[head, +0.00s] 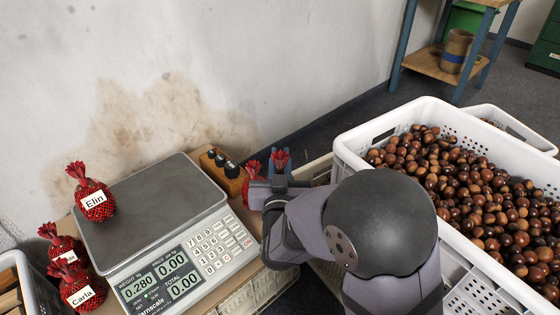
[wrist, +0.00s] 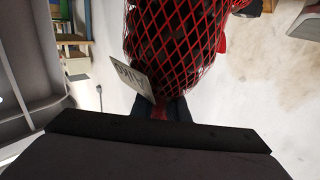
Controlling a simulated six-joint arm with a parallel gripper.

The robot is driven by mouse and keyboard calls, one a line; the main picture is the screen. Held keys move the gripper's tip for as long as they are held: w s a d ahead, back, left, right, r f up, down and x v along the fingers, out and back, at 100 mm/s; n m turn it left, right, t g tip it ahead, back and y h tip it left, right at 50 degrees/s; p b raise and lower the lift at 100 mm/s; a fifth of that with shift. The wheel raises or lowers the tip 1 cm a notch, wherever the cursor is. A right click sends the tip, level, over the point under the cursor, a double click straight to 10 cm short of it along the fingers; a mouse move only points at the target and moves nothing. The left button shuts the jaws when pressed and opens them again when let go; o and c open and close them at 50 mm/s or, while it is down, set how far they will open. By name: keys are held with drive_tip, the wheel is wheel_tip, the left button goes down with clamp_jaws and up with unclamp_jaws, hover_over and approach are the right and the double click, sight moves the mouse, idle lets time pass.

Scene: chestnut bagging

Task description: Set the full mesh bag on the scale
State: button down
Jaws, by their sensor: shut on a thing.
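My gripper (head: 280,160) is shut on the neck of a red mesh bag, to the right of the scale (head: 150,205). In the head view, red parts of this held bag (head: 252,169) show beside the blue fingers; the arm hides most of it. In the wrist view the held bag (wrist: 175,40) looks full of dark chestnuts, with a white name tag (wrist: 133,78) I cannot read surely. The fingers (wrist: 165,108) grip its gathered neck. Another red bag tagged Elin (head: 95,205) sits at the left edge of the scale's plate. The weight display reads 0.280.
Two more red bags, one tagged Carla (head: 80,290), stand left of the scale. A small wooden block (head: 220,172) with dark knobs stands behind the scale's right corner. A white crate (head: 352,150) of chestnuts fills the right. Most of the plate is bare.

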drive_tip(key=shift+a+r, duration=0.1)
drive_tip(key=shift+r, duration=0.15)
drive_tip(key=w+a+r+n+y+p, duration=0.1)
drive_tip(key=w+a+r+y+p, duration=0.1)
drive_tip(key=a+r+p, duration=0.55)
drive_tip(key=s+a+r+n+g+y, duration=0.1)
drive_tip(key=a+n+g+y, duration=0.15)
drive_tip(key=a, duration=0.85)
drive_tip(key=s+a+r+n+g+y, duration=0.1)
drive_tip(key=a+n+y, duration=0.25)
drive_tip(key=a, duration=0.75)
drive_tip(key=a+r+n+g+y, duration=0.2)
drive_tip(key=a+y, duration=0.2)
drive_tip(key=a, duration=0.7)
wheel_tip(320, 180, down, 10)
drive_tip(key=b, duration=0.3)
drive_tip(key=shift+s+f, duration=0.15)
drive_tip(key=shift+f, duration=0.1)
drive_tip(key=shift+f+b, duration=0.15)
drive_tip(key=shift+b, duration=0.15)
drive_tip(key=c, duration=2.2)
unclamp_jaws()
drive_tip(key=shift+f, duration=0.15)
drive_tip(key=o, duration=0.5)
